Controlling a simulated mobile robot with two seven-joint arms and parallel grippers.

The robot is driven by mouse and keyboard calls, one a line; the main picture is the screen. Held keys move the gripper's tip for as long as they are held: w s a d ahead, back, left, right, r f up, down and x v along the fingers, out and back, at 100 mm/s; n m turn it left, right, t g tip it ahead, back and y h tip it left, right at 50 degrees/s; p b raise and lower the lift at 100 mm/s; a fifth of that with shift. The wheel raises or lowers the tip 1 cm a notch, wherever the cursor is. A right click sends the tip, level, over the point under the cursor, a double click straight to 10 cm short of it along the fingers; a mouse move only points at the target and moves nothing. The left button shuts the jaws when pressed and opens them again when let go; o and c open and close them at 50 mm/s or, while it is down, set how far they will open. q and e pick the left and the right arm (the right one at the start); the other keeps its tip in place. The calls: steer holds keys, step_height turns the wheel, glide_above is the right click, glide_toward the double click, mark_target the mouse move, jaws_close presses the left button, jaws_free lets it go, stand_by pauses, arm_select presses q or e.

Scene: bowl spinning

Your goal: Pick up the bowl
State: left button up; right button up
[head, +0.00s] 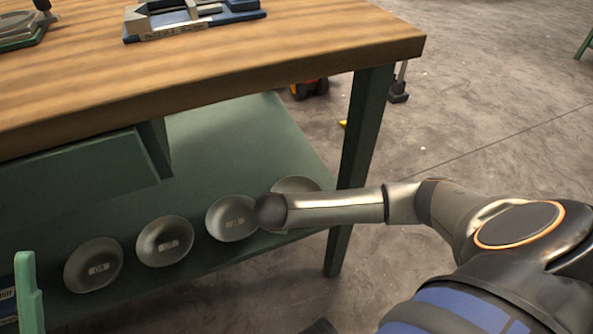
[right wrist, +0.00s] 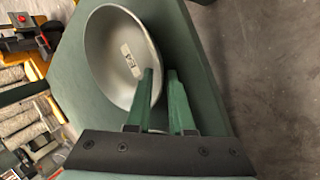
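Several grey metal bowls stand in a row on the green lower shelf, including the leftmost bowl (head: 93,265), one beside it (head: 165,241), a third (head: 231,217) and the rightmost bowl (head: 297,185), partly covered by my right arm. In the right wrist view, a bowl (right wrist: 103,62) with a pale label fills the upper middle. My right gripper (right wrist: 161,76) is open at its right rim, one finger over the inside, the other outside. My right fingers are hidden in the head view. A green finger-like piece, apparently my left gripper (head: 27,270), shows at lower left, cut off.
The wooden tabletop (head: 200,75) overhangs the shelf (head: 230,140), with a green drawer box (head: 80,180) beneath it. A green table leg (head: 364,130) stands beyond my right arm. Open concrete floor (head: 480,110) lies to the right.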

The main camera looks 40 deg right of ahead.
jaws_close()
steer(key=shift+r, duration=0.1)
stand_by(1.3)
